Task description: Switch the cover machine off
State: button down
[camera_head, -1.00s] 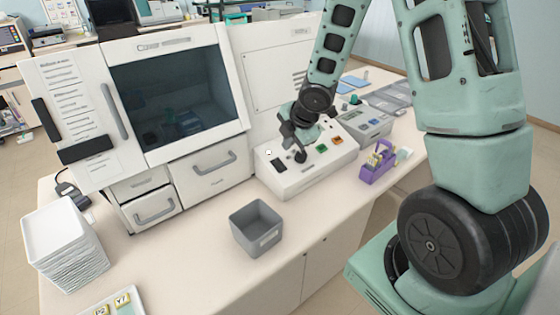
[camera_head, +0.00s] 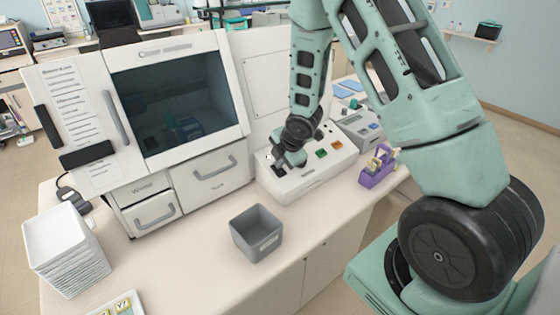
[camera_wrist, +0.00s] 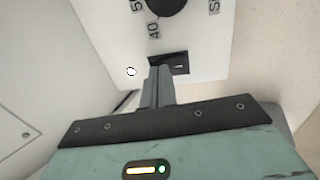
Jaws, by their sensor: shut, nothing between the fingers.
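The cover machine (camera_head: 180,95) is a large white cabinet with a dark window. A low white control box (camera_head: 320,172) with green and orange buttons stands at its right side. A black rocker switch (camera_wrist: 181,62) is on the box's top face, below a round black knob (camera_wrist: 166,4) with printed numbers. My gripper (camera_head: 281,166) is over the left end of the box. In the wrist view my shut, empty fingers (camera_wrist: 160,72) are at the switch's left part and cover some of it. I cannot tell whether they touch it.
A grey open bin (camera_head: 257,232) stands on the bench in front of the box. A purple holder (camera_head: 375,172) and a grey device (camera_head: 358,125) are to the right. A stack of white trays (camera_head: 65,245) is at the left. The bench front is mostly clear.

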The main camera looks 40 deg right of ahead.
jog(key=shift+w+f, duration=0.1)
jog(key=shift+f, duration=0.1)
jog(key=shift+s+b, duration=0.2)
jog(key=shift+b, duration=0.15)
jog(key=shift+s+f+b, duration=0.1)
jog(key=shift+s+b, duration=0.3)
jog(key=shift+s, duration=0.2)
